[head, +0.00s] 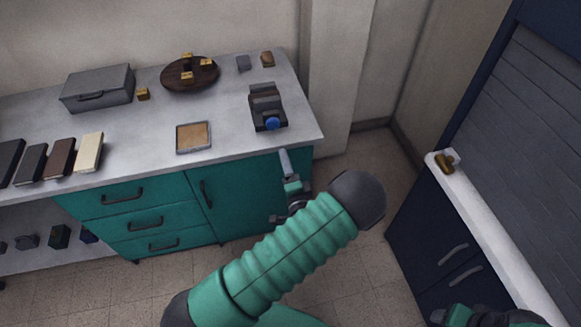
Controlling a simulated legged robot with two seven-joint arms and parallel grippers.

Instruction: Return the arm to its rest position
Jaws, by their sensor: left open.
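My left arm, green and ribbed with a dark round elbow, reaches up from the bottom middle. My left gripper (283,192) is open and empty in front of the green cabinet's right end, below the worktop's front edge. Part of its wrist is hidden behind my own arm. Part of my right arm, with what looks like its gripper (447,316), shows at the bottom right beside the dark blue cabinet. It is cut off by the frame, and its jaw state is unclear.
The grey worktop (235,110) holds a grey metal box (98,88), a round dark stand (190,74) with brass blocks, a framed tile (193,137), a dark device with a blue knob (267,108) and several books. A white ledge (480,225) runs along the right. Floor between is clear.

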